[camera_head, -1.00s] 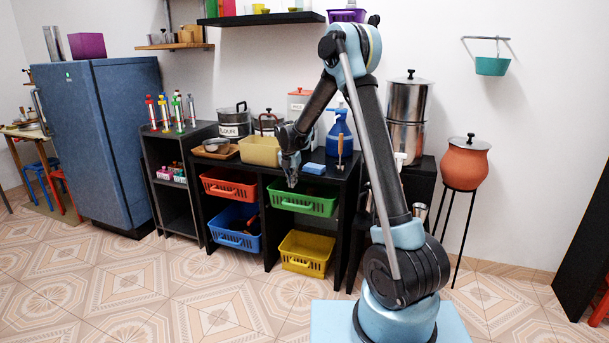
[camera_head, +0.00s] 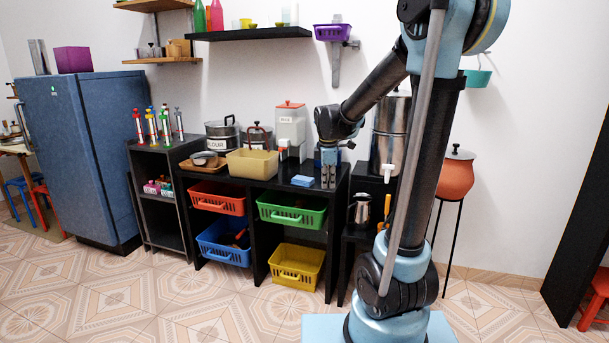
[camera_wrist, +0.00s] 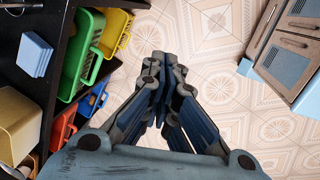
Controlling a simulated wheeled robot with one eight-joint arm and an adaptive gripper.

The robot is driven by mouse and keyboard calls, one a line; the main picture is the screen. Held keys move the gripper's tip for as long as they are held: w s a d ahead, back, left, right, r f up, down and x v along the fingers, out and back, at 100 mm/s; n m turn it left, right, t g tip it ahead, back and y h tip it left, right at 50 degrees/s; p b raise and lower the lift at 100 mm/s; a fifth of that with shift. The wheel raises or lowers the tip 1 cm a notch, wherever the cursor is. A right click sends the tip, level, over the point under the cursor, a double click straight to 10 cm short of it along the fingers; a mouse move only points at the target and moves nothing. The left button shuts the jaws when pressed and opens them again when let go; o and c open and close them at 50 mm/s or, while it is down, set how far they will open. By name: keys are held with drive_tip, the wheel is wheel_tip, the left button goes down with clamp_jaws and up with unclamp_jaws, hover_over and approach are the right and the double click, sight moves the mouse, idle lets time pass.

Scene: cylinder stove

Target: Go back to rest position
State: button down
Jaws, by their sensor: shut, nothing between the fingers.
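My gripper (camera_head: 328,177) hangs from my arm with its fingers pointing down, in front of the right end of the black shelf unit (camera_head: 262,183) in the head view. In the wrist view my gripper (camera_wrist: 163,90) has its fingers together, with nothing between them and bare tiled floor beyond. My arm rises on the right of the head view and bends back down to the gripper. The gripper and wrist partly hide the blue bottle behind them.
A steel dispenser (camera_head: 386,150) and a clay pot (camera_head: 456,177) stand right. The floor in front is clear.

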drive_tip(key=s+d+m, duration=0.4)
drive_tip(key=s, duration=0.4)
drive_tip(key=s+d+m, duration=0.3)
drive_tip(key=s+m, duration=0.1)
drive_tip(key=s, duration=0.3)
drive_tip(key=s+d+f+m, duration=0.1)
drive_tip(key=s+f+m, duration=0.3)
drive_tip(key=s, duration=0.3)
drive_tip(key=s+d+f+m, duration=0.2)
drive_tip(key=s+f+m, duration=0.2)
drive_tip(key=s, duration=0.3)
drive_tip(key=shift+s+d+f+m+y, duration=0.2)
drive_tip(key=shift+m+y, duration=0.1)
drive_tip(key=shift+m, duration=0.5)
drive_tip(key=shift+w+f, duration=0.2)
drive_tip(key=shift+w, duration=0.25)
